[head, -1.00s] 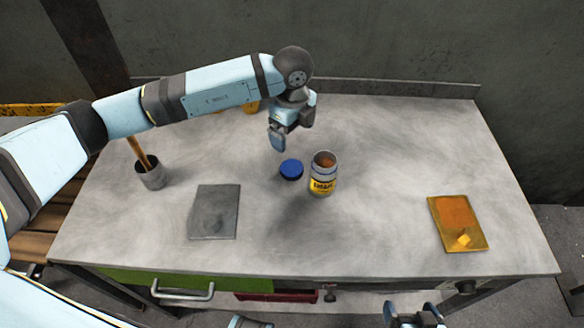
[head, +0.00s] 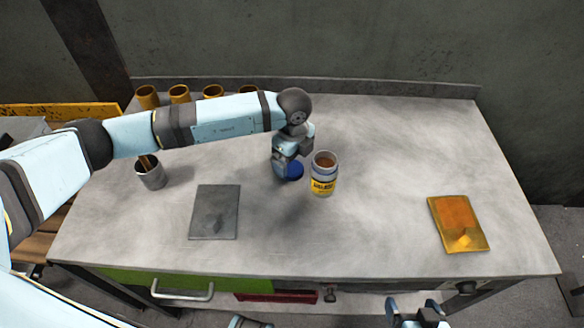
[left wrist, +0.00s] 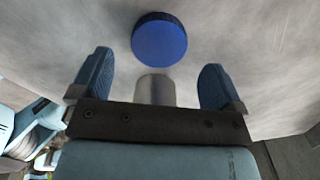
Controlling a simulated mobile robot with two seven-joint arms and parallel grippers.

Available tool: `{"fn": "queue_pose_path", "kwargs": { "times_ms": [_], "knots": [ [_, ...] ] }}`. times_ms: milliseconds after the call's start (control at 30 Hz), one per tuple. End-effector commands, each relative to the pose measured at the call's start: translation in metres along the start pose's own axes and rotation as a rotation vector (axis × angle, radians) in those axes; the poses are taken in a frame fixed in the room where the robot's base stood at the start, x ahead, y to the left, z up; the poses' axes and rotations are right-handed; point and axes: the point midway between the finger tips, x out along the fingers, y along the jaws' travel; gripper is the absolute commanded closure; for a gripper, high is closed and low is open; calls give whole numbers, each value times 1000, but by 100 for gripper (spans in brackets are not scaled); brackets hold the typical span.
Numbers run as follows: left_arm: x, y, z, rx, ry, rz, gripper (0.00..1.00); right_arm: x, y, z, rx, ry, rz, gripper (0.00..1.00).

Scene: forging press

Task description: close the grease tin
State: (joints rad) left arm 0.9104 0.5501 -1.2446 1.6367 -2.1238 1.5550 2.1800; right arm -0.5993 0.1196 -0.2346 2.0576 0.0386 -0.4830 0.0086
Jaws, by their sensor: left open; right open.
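The grease tin (head: 323,174) stands upright and open on the bench, with brown grease showing inside and a yellow label. Its blue lid (head: 295,170) lies on the bench just left of the tin, partly hidden by my left gripper (head: 283,172). In the left wrist view the lid (left wrist: 159,39) lies ahead of the open, empty fingers of my left gripper (left wrist: 154,85), not between them. My right gripper (head: 418,312) is open and empty at the bottom edge of the head view, in front of the bench.
A grey plate (head: 214,212) lies left of centre and an orange-yellow tray (head: 458,224) at the right. A metal cup (head: 151,175) with a wooden handle stands at the left. Several brass cylinders (head: 179,94) line the back. The bench between tin and tray is clear.

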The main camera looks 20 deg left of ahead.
Motion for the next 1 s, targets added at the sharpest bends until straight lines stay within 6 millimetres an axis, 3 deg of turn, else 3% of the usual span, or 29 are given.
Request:
{"fn": "queue_pose_path", "kwargs": {
  "times_ms": [200,567,800,1000],
  "knots": [
    [32,2,-2,0,0,1,7,0,-2,7,8,-12,0,11],
    [36,2,-2,0,0,0,7,-2,-2,7,7,-13,0,11],
    [36,2,-2,0,0,0,59,-2,1,2,-3,-4,0,11],
    [35,1,-2,0,0,0,59,-1,2,0,-7,0,0,11]
  ]
}}
